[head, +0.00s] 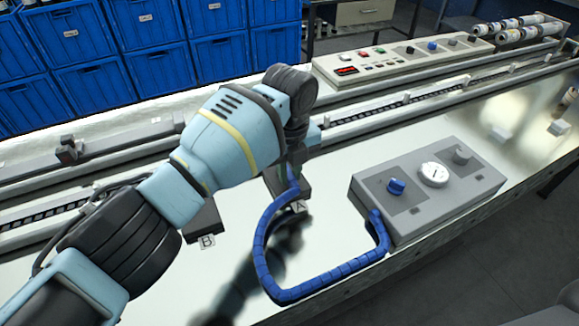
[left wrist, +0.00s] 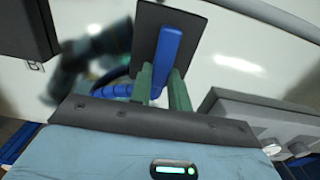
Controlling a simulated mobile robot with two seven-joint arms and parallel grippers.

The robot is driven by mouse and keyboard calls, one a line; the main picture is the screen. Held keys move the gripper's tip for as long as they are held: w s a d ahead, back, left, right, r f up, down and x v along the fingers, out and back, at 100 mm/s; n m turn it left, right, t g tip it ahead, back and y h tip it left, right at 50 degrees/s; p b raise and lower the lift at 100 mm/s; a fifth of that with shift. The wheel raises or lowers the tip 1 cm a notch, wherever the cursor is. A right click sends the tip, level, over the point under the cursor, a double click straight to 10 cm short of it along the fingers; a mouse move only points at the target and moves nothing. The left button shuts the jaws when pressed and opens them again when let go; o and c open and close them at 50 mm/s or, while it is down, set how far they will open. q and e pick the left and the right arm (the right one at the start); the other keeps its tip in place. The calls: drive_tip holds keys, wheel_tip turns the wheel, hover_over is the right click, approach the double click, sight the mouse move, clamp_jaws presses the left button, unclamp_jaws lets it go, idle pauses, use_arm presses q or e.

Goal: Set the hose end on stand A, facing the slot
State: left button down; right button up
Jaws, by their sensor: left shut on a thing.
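The blue segmented hose (head: 262,250) runs from the grey control box (head: 430,190) in a loop up to my left gripper. In the left wrist view the green fingers of my left gripper (left wrist: 162,82) are shut on the blue hose end (left wrist: 168,52). The hose end lies over the dark plate of stand A (left wrist: 148,38); I cannot tell whether it touches. In the head view stand A (head: 272,180), with its "A" label, is partly hidden by my left wrist. Dark stand B (head: 205,222) is to its left. The slot cannot be made out. My right gripper is out of view.
Blue crates (head: 90,80) stand at the back left. The pale tabletop right of the box is mostly clear.

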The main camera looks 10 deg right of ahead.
use_arm(q)
drive_tip(key=shift+f, duration=0.4)
idle(0.3)
drive_tip(key=c, duration=1.2)
unclamp_jaws()
drive_tip(key=shift+c, duration=0.2)
drive_tip(key=shift+r, duration=0.1)
drive_tip(key=shift+r, duration=3.85)
